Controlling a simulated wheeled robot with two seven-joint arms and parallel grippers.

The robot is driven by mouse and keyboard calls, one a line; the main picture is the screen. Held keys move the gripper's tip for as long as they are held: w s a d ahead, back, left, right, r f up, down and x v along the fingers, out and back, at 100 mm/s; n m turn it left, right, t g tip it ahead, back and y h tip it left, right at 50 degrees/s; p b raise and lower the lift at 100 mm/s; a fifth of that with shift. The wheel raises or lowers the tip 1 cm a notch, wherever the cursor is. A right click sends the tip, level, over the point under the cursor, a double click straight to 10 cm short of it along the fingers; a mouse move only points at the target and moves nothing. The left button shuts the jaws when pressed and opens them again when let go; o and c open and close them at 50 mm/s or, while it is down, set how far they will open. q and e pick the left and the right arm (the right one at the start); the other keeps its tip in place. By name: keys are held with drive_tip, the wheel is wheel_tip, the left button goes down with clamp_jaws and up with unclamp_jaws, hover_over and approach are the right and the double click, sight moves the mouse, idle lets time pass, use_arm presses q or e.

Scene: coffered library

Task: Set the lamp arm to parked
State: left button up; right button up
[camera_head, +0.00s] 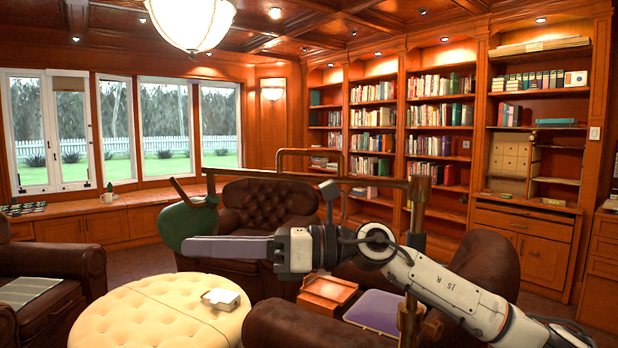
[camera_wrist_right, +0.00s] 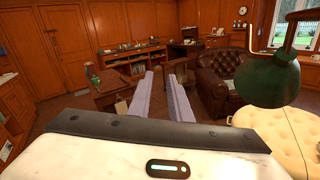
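The lamp has a green shade (camera_head: 190,222) in the head view, left of centre. Its brass arm (camera_head: 330,180) runs level from a brass post (camera_head: 415,215) on the right to the shade. My right gripper (camera_head: 190,246) reaches in from the right below the brass arm. Its fingertips overlap the lower edge of the shade in this view; I cannot tell whether they touch. In the right wrist view the fingers (camera_wrist_right: 162,80) stand apart with nothing between them. The green shade (camera_wrist_right: 268,80) is right of them there, apart from them. My left gripper is not in view.
A cream tufted ottoman (camera_head: 150,312) with a small white box (camera_head: 221,299) stands below the shade. Brown leather armchairs (camera_head: 265,210) surround it. A wooden tray (camera_head: 327,292) lies near the lamp post. Bookshelves line the back wall.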

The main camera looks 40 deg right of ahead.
drive_tip(key=s+d+r+n+t+h+b, duration=0.2)
drive_tip(key=s+d+r+n+h, duration=0.3)
drive_tip(key=d+r+h, duration=0.35)
drive_tip(key=t+h, duration=0.2)
drive_tip(key=h, duration=0.3)
approach(316, 151)
drive_tip(key=w, duration=0.2)
drive_tip(key=shift+y, duration=0.25)
drive_tip(key=w+p, duration=0.1)
drive_tip(key=w, duration=0.2)
drive_tip(key=w+f+p, duration=0.1)
drive_tip(key=w, duration=0.2)
drive_tip(key=w+p, duration=0.2)
drive_tip(key=w, duration=0.1)
drive_tip(key=shift+a+f, duration=0.1)
drive_tip(key=shift+f, duration=0.3)
drive_tip(key=shift+w+f, duration=0.15)
drive_tip(key=shift+w, duration=0.15)
clamp_jaws()
